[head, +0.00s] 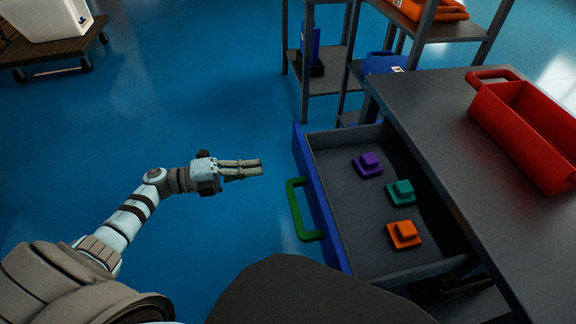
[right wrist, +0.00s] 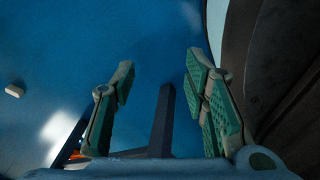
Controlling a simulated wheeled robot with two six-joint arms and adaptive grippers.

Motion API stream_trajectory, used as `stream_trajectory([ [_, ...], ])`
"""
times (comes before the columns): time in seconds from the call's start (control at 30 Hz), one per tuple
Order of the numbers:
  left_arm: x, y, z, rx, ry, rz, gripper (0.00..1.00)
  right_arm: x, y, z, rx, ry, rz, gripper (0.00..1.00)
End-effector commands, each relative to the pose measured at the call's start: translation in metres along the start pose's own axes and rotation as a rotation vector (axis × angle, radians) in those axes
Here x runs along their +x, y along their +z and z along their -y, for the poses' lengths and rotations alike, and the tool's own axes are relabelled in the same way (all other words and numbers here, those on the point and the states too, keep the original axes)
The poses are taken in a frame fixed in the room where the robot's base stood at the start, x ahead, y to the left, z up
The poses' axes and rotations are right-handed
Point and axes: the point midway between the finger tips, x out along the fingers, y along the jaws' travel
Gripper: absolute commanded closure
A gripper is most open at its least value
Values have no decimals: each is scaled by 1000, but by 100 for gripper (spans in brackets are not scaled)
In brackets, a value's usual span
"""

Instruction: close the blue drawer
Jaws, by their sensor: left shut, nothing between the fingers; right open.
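The blue drawer (head: 318,205) is pulled out from under the grey workbench in the head view. Its blue front faces left and bears a green handle (head: 296,210). Inside it lie a purple block (head: 368,164), a teal block (head: 401,192) and an orange block (head: 404,235). My left gripper (head: 260,168) is shut and empty, to the left of the drawer front and apart from it, above and left of the handle in the picture. My right gripper (right wrist: 160,85) is open and empty in the right wrist view; it does not show in the head view.
The grey workbench (head: 415,95) carries a red bin (head: 535,140). Grey shelving (head: 325,82) with blue and orange items stands behind. A wooden cart (head: 50,50) with a white container is at the far left. The blue floor left of the drawer is clear.

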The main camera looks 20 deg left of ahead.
Motion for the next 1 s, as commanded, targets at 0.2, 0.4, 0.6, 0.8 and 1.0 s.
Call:
stream_trajectory([
  [0.2, 49, 0, 0, 0, -5, 1, 100, 3, 7, 2, -1, -2, 9, 59],
  [0.4, 80, 1, 0, -2, -4, 3, 100, 6, 14, 6, -1, -7, 20, 59],
  [0.6, 90, 1, -1, -3, -1, 4, 100, 6, 6, 11, 6, -13, 7, 59],
  [0.8, 90, 1, 0, -3, -1, 4, 100, 7, 1, 11, 7, -13, -2, 59],
  [1.0, 91, 1, 0, -4, -1, 9, 100, 6, -1, 7, 5, -8, -5, 59],
])
